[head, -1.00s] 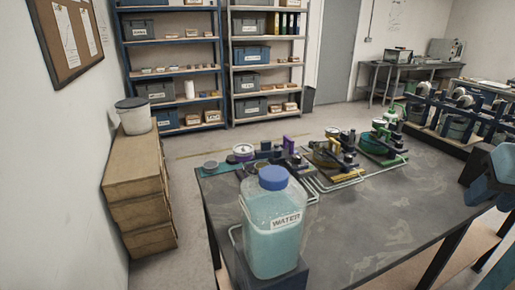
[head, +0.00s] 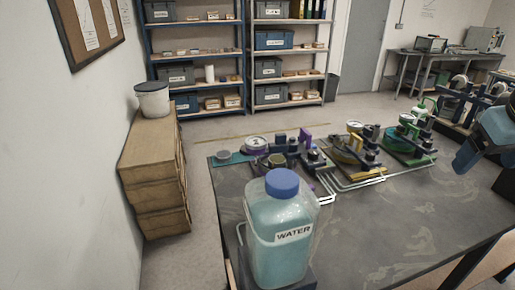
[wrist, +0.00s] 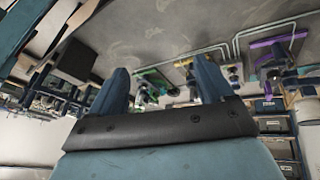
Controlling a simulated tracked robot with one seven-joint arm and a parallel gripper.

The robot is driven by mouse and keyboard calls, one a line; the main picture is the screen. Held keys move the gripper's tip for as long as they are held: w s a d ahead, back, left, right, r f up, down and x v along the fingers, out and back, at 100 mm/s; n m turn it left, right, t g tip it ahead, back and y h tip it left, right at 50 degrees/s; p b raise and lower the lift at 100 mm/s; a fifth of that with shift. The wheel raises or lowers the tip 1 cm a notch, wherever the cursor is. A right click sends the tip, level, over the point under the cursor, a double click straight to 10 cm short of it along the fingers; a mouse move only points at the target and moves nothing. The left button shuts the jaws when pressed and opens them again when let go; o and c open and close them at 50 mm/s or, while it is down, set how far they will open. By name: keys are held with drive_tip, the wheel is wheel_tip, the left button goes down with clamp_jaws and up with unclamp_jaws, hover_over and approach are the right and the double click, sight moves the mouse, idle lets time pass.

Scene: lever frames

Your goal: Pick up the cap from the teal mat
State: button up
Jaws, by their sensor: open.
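A small grey round piece, which looks like the cap (head: 224,155), lies on the teal mat (head: 236,160) at the far left corner of the dark table in the head view. Only a strip of the mat shows beside the purple device. In the wrist view my gripper (wrist: 162,82) has its two blue fingers spread apart with nothing held between them. It is away from the mat. I cannot make out the cap in the wrist view. My blue arm part shows at the right edge of the head view.
A water jug (head: 280,235) with a blue cap stands in front, at the near left. Purple, yellow (head: 352,150) and green (head: 408,138) lever devices line the table's far side. The dark table top (head: 400,215) is mostly bare to the right. Cardboard boxes (head: 155,165) stand left.

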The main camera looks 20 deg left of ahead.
drive_tip(key=shift+o, duration=0.4)
drive_tip(key=w+a+r+n+h, duration=0.1)
drive_tip(key=w+a+n, duration=0.8)
drive_tip(key=w+a, duration=0.2)
drive_tip(key=shift+w+r+n, duration=0.15)
drive_tip(key=shift+r+n, duration=0.1)
drive_tip(key=shift+n, duration=0.05)
drive_tip(key=w+a+f+n, duration=0.2)
drive_tip(key=w+a+n, duration=0.25)
drive_tip(key=a, duration=0.55)
drive_tip(key=w+a+f+n+y, duration=0.1)
drive_tip(key=w+a+f+n, duration=0.2)
drive_tip(key=a+n, duration=0.5)
drive_tip(key=w+a+f+n, duration=0.2)
drive_tip(key=w+a+n, duration=0.15)
drive_tip(key=a, duration=0.75)
drive_tip(key=s+a+f+n+y, duration=0.1)
drive_tip(key=a+f+n, duration=0.3)
drive_tip(key=a, duration=0.5)
drive_tip(key=a+f+n, duration=0.4)
drive_tip(key=a, duration=0.4)
drive_tip(key=shift+g, duration=0.4)
drive_tip(key=x, duration=0.8)
drive_tip(key=shift+a+f, duration=0.15)
drive_tip(key=shift+w+x, duration=0.15)
drive_tip(key=shift+x, duration=1.2)
drive_tip(key=shift+w+x, duration=0.15)
drive_tip(key=shift+x, duration=1.15)
drive_tip(key=shift+d, duration=0.25)
drive_tip(key=c, duration=1.4)
